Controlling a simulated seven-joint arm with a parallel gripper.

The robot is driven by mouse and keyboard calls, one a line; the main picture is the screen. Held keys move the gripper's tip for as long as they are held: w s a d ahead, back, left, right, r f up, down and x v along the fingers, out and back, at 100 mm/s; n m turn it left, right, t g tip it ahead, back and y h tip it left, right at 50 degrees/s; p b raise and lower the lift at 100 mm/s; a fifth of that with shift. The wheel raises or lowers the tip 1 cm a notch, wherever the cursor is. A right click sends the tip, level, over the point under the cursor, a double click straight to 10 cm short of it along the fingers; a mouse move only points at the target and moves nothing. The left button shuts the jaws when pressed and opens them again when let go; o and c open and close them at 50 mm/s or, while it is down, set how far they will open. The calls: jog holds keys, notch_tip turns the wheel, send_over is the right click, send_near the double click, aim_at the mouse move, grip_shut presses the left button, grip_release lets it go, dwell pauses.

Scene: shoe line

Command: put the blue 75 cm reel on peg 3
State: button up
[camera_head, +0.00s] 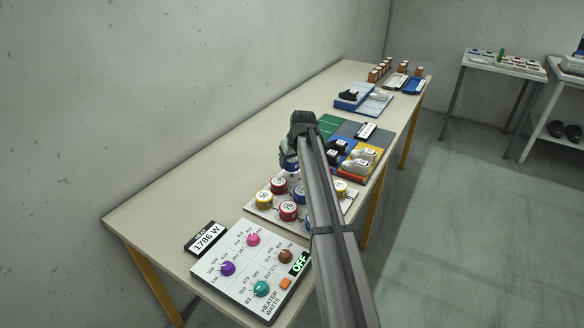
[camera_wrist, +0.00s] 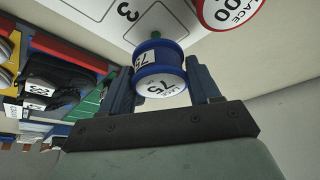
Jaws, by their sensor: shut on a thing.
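The blue reel (camera_wrist: 160,75), with a white end marked 75, is between the two fingers of my gripper (camera_wrist: 158,80) in the wrist view. In the head view, a blue edge of the reel (camera_head: 288,164) shows just under my gripper (camera_head: 290,150). My gripper is shut on it. The white peg board (camera_wrist: 95,8) with a printed 3 lies beyond the reel in the wrist view. A green peg tip (camera_wrist: 157,35) shows just past the reel, near the 3. I cannot tell whether the reel touches the peg. My arm hides part of the board (camera_head: 258,211) in the head view.
A red reel (camera_wrist: 228,8) marked 100 is close beside the held reel. Yellow (camera_head: 263,201) and red reels (camera_head: 288,211) stand on the board. A heater panel (camera_head: 232,290) is in front; shoes (camera_head: 360,160) sit behind. The table's left side (camera_head: 200,185) is clear.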

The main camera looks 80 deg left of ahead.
aim_at(292, 175)
jog(key=shift+f, duration=1.55)
jog(key=shift+f, duration=0.45)
jog(key=o, duration=1.1)
jog(key=shift+c, duration=0.2)
jog(key=shift+r, duration=0.55)
jog(key=s+v, duration=0.1)
jog(key=v, duration=1)
jog(key=shift+w+d+r, duration=0.2)
jog(key=shift+w+r, duration=0.2)
jog(key=shift+w, duration=0.1)
